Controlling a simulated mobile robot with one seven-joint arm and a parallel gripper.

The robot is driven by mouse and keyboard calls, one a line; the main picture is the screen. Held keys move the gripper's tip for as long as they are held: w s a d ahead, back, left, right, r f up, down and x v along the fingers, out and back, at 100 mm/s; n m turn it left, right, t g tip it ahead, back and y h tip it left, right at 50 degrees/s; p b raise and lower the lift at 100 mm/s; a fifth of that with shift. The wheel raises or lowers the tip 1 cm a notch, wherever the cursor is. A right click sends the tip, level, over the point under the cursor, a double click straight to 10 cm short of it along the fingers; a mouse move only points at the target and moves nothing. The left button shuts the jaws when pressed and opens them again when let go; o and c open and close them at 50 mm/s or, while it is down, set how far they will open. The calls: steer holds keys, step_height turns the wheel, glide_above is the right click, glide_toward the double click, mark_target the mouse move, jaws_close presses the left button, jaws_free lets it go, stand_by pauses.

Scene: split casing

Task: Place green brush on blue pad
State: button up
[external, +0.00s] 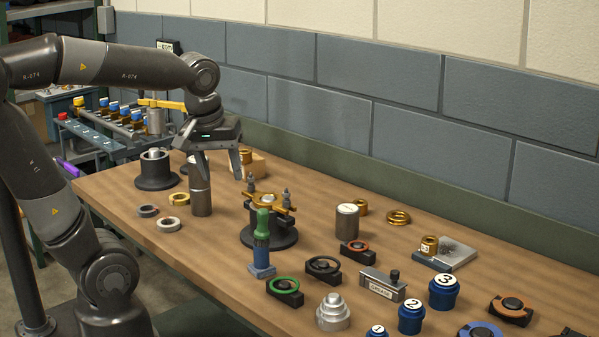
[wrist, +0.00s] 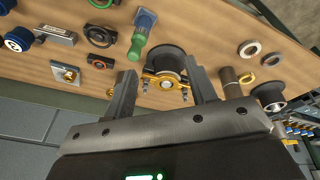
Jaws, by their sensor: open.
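A green-handled piece (external: 263,223), which looks like the green brush, stands upright on a blue square-based block (external: 262,262) in front of the round black fixture. I cannot tell for sure which blue piece is the pad. My gripper (external: 214,167) is open and empty, above and left of the green piece. In the wrist view its fingers (wrist: 164,75) spread on either side of the fixture's brass top.
The black fixture (external: 268,235) with a brass clamp stands close behind the green piece. A tall metal cylinder (external: 201,197) stands near my gripper. Rings, blue numbered knobs (external: 443,293) and a stepped metal part (external: 333,312) crowd the right.

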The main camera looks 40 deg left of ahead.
steer(key=shift+s+a+f+m+t+h, duration=0.1)
steer(key=shift+s+a+m+t, duration=0.15)
steer(key=shift+s+m+t, duration=0.6)
steer(key=shift+s+a+f+m+h, duration=0.1)
steer(key=shift+s+a+m, duration=0.3)
steer(key=shift+m, duration=1.1)
steer(key=shift+s+a+m+t+h, duration=0.15)
steer(key=shift+s+m+t, duration=0.45)
steer(key=shift+m, duration=0.55)
steer(key=shift+s, duration=0.1)
